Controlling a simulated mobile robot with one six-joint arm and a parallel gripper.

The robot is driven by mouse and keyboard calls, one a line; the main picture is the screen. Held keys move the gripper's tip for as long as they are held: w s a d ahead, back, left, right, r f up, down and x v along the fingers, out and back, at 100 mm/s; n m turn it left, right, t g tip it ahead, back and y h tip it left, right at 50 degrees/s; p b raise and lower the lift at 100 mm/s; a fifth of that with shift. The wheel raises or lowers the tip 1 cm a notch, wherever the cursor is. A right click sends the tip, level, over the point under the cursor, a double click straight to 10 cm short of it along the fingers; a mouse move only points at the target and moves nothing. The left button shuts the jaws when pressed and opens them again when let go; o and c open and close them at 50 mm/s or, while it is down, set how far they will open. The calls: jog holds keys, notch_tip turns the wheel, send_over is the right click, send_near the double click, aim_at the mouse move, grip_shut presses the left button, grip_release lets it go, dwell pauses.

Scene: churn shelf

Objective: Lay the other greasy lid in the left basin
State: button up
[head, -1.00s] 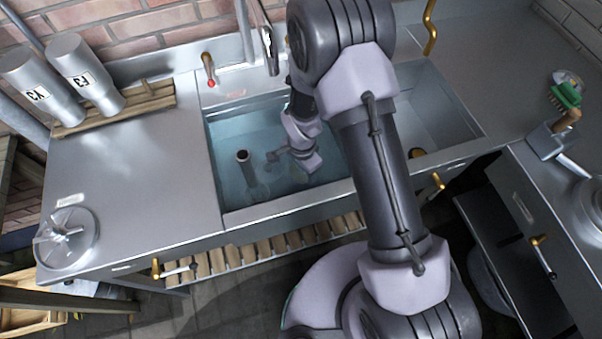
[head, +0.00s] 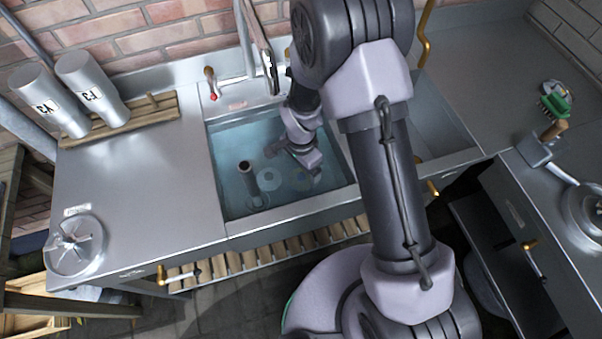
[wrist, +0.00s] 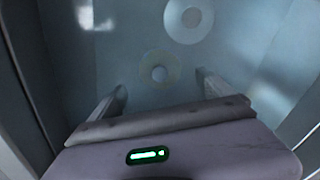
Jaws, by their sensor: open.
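The left basin (head: 228,203) holds clear bluish water. The yellowish one (head: 271,181) is left of the paler grey one (head: 299,180). In the wrist view the yellowish disc (wrist: 160,56) lies just beyond the fingertips and the grey disc (wrist: 188,18) lies farther up. My gripper (head: 287,151) is over the left basin, behind the discs. In the wrist view its fingers (wrist: 158,88) are apart with nothing held between them. I cannot tell how deep the discs lie.
A dark standpipe (head: 245,167) rises in the left basin. A tap (head: 269,72) hangs behind it. Two labelled churns (head: 92,88) stand on a wooden rack at left. A round metal lid-like piece (head: 75,246) lies at the counter's front left. A green brush (head: 556,104) is at right.

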notch_tip(320, 180, up, 6)
jog(key=p, duration=0.1)
notch_tip(320, 180, up, 10)
jog(key=t, duration=0.1)
send_over(301, 180)
jog(key=d, duration=0.2)
jog(key=s+d+r+n+t+y, duration=0.1)
jog(key=s+d+r+n+t, duration=0.2)
jog(key=r, duration=0.9)
jog(key=s+d+r+n+t+y, duration=0.1)
jog(key=s+d+r+n, duration=0.1)
jog(key=s+r, duration=0.7)
jog(key=s+d, duration=0.1)
jog(key=s, duration=0.3)
jog(key=shift+s+d+n+t, duration=0.15)
jog(key=shift+d+n+t, duration=0.15)
jog(key=shift+n+t, duration=0.1)
